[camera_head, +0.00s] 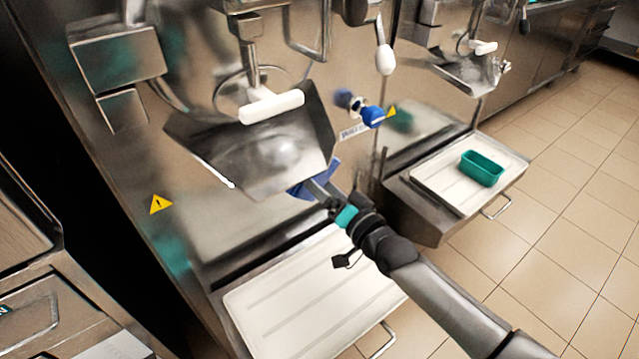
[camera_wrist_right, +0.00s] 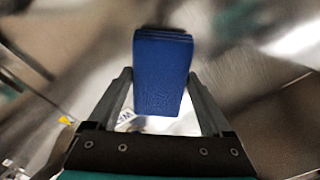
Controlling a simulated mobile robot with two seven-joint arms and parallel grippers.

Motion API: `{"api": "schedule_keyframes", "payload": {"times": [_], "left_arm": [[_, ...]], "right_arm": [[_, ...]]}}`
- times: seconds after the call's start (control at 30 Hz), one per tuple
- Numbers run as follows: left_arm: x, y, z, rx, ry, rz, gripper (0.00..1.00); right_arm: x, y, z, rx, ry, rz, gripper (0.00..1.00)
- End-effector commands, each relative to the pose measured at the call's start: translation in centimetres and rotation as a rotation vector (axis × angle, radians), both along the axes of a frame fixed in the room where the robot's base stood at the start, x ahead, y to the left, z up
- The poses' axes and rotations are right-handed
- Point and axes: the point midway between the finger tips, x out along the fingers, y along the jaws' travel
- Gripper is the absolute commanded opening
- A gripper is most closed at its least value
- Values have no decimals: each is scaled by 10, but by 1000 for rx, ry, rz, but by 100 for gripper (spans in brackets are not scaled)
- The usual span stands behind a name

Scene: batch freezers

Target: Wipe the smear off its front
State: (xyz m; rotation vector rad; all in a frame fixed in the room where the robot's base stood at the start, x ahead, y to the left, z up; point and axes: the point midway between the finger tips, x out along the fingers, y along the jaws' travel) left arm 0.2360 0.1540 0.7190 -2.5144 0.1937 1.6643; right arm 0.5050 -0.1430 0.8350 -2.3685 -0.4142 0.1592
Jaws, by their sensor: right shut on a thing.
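My right gripper (camera_head: 318,188) is shut on a folded blue cloth (camera_head: 300,191). In the right wrist view the cloth (camera_wrist_right: 163,75) sits between the two fingers and sticks out past them. In the head view the cloth is at the lower right corner of the near freezer's steel chute (camera_head: 225,150); I cannot tell whether it touches. The near freezer's front (camera_head: 255,215) is shiny steel. A pale blurred patch (camera_head: 284,152) shows on the chute; I cannot tell smear from glare. My left gripper is not in view.
A white ribbed tray (camera_head: 300,305) lies below the chute. A white-handled lever (camera_head: 271,106) and a blue knob (camera_head: 373,116) stick out nearby. The second freezer's tray (camera_head: 440,185) holds a green tub (camera_head: 482,168). Tiled floor (camera_head: 570,210) is clear at right.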

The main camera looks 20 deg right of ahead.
Motion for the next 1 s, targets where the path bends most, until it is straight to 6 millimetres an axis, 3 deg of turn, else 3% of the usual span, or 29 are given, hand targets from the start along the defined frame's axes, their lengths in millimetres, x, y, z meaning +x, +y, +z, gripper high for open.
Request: {"api": "schedule_keyframes", "payload": {"times": [1.0], "left_arm": [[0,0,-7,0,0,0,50]], "right_arm": [[18,5,0,-1,0,0,23]]}}
